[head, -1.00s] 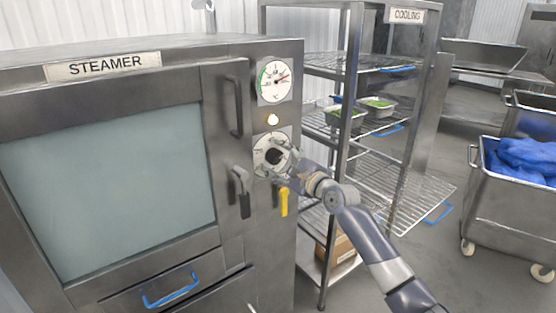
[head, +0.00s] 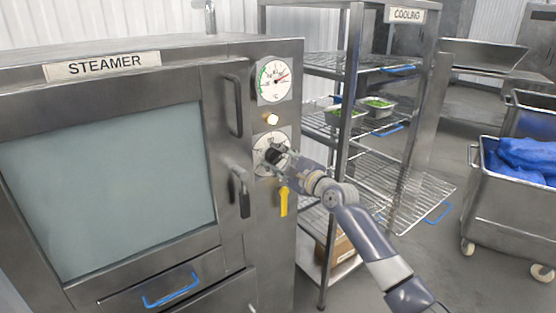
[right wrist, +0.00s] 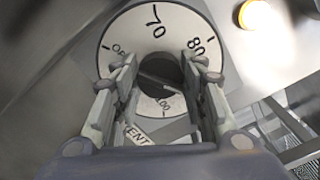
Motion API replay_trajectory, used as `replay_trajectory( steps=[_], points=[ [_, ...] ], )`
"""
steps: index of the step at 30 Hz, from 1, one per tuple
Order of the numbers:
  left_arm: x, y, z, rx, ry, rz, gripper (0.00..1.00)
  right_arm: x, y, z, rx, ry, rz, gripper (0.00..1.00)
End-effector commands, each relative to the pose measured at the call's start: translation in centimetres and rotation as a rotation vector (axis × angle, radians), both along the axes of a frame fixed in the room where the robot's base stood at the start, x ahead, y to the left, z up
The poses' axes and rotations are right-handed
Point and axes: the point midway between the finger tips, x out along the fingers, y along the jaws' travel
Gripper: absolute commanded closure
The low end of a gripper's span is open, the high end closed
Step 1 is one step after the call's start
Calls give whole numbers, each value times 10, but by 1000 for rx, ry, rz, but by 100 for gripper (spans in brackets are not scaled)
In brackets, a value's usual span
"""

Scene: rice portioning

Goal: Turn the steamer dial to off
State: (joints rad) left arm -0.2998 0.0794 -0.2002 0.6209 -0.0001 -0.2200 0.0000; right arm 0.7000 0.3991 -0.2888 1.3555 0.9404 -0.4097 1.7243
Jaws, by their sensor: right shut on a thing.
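The steamer (head: 180,75) stands at the left with its door closed. Its white dial plate (head: 262,141) is on the right-hand panel, below a small round lamp (head: 272,119). My right gripper (head: 276,156) is at the dial, shut on its dark knob (right wrist: 158,88). In the right wrist view the fingers sit on both sides of the knob. The plate there (right wrist: 125,36) shows OFF at the left, 70 at the top, 80 at the right and 100 below. The fingers hide part of the plate, and I cannot tell where the knob points. My left gripper is out of view.
A temperature gauge (head: 274,78) is above the lamp. A yellow-handled valve (head: 284,201) hangs just below my right gripper, and the door handle (head: 241,190) is to its left. A wire cooling rack (head: 357,100) with green-filled trays stands close at the right.

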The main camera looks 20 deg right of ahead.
Motion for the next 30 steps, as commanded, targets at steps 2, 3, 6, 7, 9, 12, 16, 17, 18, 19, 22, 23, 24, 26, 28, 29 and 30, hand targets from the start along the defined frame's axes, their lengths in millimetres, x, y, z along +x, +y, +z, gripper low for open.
replay_trajectory(
  steps=[2,3,6,7,9,12,16,17,18,19,22,23,24,26,28,29,30],
  points=[
    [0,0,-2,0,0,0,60,0,1,-1,-38,-13,1,85],
    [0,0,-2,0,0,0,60,0,1,-1,-60,-21,1,85],
    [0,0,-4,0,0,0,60,0,1,-1,-130,-47,1,85],
    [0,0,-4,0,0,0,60,0,1,-1,-153,-55,1,85],
    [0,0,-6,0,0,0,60,0,1,-2,-213,-77,1,85],
    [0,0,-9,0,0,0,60,0,1,-2,-301,-109,1,85],
    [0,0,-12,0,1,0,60,0,1,-3,-420,-152,2,85],
    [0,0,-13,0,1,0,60,0,1,-3,-447,-162,2,85],
    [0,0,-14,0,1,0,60,0,1,-3,-482,-175,2,85],
    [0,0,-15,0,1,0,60,0,1,-3,-509,-185,2,85],
    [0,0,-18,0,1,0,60,0,1,-3,-598,-217,2,85],
    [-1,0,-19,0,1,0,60,0,1,-3,-624,-226,2,85],
    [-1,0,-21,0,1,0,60,0,1,-3,-660,-239,2,85],
    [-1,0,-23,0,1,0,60,0,1,-4,-716,-259,3,85],
    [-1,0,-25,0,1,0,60,0,1,-4,-778,-280,3,85],
    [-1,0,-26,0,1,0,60,0,1,-5,-805,-290,3,85],
    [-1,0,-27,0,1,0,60,0,1,-5,-841,-303,3,85]
  ],
)
